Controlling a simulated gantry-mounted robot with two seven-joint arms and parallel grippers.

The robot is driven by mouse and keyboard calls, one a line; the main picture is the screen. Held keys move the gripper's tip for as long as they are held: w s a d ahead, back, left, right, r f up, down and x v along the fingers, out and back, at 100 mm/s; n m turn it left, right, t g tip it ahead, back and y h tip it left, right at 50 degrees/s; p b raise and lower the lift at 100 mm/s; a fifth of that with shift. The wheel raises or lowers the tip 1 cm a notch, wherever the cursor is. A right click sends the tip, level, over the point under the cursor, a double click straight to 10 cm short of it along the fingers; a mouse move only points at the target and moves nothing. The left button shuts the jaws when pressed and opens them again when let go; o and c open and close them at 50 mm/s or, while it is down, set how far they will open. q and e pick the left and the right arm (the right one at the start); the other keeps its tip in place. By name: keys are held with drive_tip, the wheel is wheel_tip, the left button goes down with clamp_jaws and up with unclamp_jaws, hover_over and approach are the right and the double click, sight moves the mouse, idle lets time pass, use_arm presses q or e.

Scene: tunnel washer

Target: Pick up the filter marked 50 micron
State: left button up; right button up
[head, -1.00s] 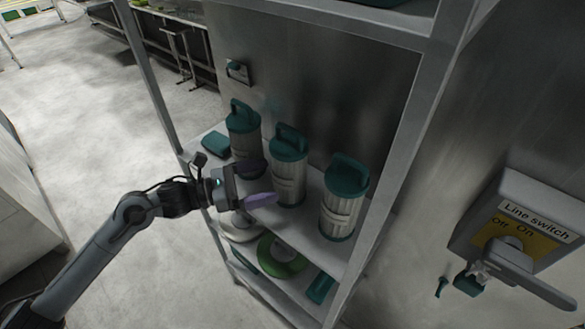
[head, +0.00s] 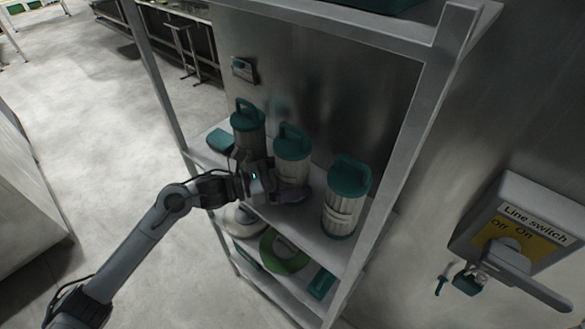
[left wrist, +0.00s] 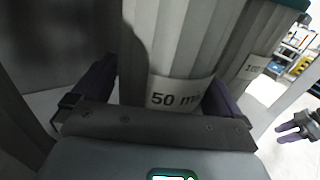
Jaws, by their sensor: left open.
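The filter marked 50 micron (head: 292,150) is the middle of three pleated grey filters with teal handled caps on the shelf. In the left wrist view its label, partly cut off, reads "50 mi" on the pleated body (left wrist: 172,45). My left gripper (head: 283,188) is open at the lower part of this filter. In the left wrist view the purple fingers of my left gripper (left wrist: 160,85) stand on either side of the filter. My right gripper (left wrist: 292,130) shows small at the right edge of that view, its purple fingers apart.
A filter (head: 248,125) stands to the left and another (head: 346,200) to the right. A shelf post (head: 395,150) rises at the right. Green and white discs (head: 285,255) lie on the lower shelf. A line switch box (head: 515,235) is on the wall.

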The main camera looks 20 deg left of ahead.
use_arm(q)
drive_tip(key=c, duration=1)
drive_tip(key=shift+o, duration=0.2)
drive_tip(key=shift+r, duration=0.1)
